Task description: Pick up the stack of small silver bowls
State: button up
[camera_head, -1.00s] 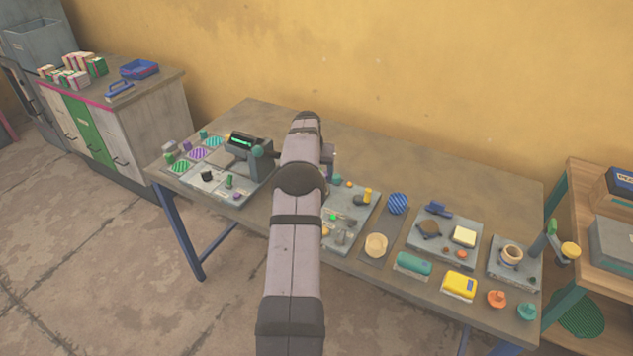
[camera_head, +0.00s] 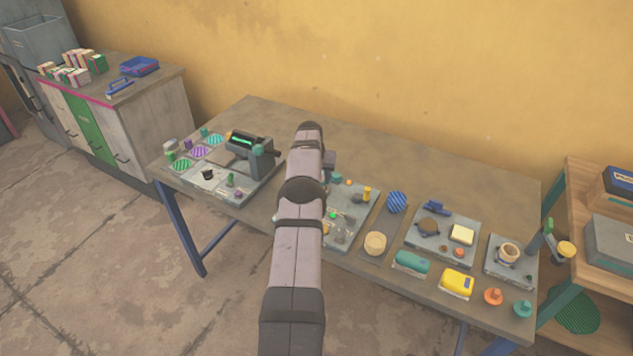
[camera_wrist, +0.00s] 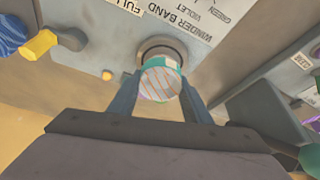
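I cannot make out a stack of small silver bowls in either view. My gripper (camera_wrist: 160,82) points down at a grey panel in the wrist view, with one finger on each side of a round piece. This round piece (camera_wrist: 160,84) has a teal rim and a pale face with thin orange stripes. It stands in front of a dark and silver ring (camera_wrist: 163,46) in the panel. The fingertips are very close to its sides; I cannot tell whether they grip it. In the head view my arm hides the gripper's fingers. Small grey pieces (camera_head: 341,238) lie right of my arm, too small to identify.
The long table (camera_head: 400,165) has bare room along its back. A press-like device (camera_head: 249,148) stands left of my arm. A blue striped disc (camera_head: 397,202), a teal block (camera_head: 411,261) and a yellow block (camera_head: 457,281) lie to the right. A yellow knob (camera_wrist: 40,43) shows in the wrist view.

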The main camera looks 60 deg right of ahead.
jog(key=shift+r, duration=0.15)
notch_tip(320, 180, up, 10)
jog(key=shift+f+b, duration=0.1)
jog(key=shift+b, duration=0.45)
